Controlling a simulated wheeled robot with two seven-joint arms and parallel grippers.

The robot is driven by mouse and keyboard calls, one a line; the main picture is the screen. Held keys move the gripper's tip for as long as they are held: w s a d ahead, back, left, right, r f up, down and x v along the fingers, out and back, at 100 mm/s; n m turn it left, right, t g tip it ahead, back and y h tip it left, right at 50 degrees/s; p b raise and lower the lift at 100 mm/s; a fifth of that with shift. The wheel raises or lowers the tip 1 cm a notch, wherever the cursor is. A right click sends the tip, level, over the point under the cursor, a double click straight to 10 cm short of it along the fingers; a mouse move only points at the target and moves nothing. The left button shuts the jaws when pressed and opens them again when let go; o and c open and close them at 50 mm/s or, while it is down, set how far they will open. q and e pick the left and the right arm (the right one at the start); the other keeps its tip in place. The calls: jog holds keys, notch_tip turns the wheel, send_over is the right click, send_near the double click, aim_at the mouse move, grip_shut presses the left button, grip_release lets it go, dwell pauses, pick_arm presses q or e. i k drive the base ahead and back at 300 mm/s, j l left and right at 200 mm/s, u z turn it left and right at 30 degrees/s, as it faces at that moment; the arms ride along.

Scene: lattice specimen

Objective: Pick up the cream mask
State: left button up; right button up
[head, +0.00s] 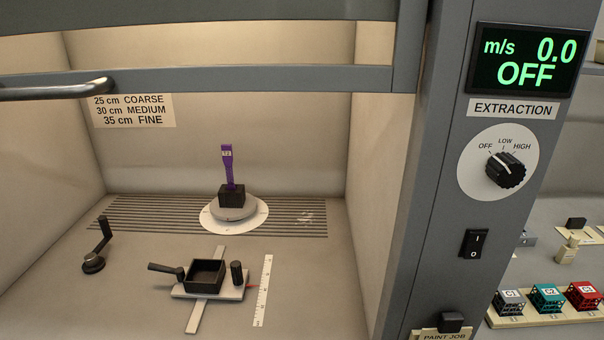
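A small cream piece (567,250) stands on the bench at the far right, outside the booth. It has a narrow upper part, but it is too small to tell for sure whether it is the cream mask. No other clearly cream mask shows. Neither of my grippers is in view.
The booth holds a purple piece (228,165) upright in a black block on a round turntable (233,213). In front are a black open box (205,275) on a slide, a ruler (263,290) and a crank (95,258). Right are a post (430,200) and lattice cubes (547,297) on a strip.

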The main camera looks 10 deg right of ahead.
aim_at(566, 254)
jog(key=z, duration=1.95)
jog(key=i+l+u, duration=0.1)
jog(key=l, duration=0.25)
jog(key=i+l, duration=0.3)
jog(key=i+l+u, duration=0.15)
jog(key=l, duration=0.25)
jog(key=i+l+u, duration=0.1)
jog(key=l, duration=0.25)
jog(key=i+l, duration=0.25)
jog(key=l, duration=0.15)
jog(key=i+l+u, duration=0.15)
jog(key=l, duration=0.2)
jog(key=i+l+u, duration=0.1)
jog(key=l, duration=0.3)
jog(key=i, duration=0.05)
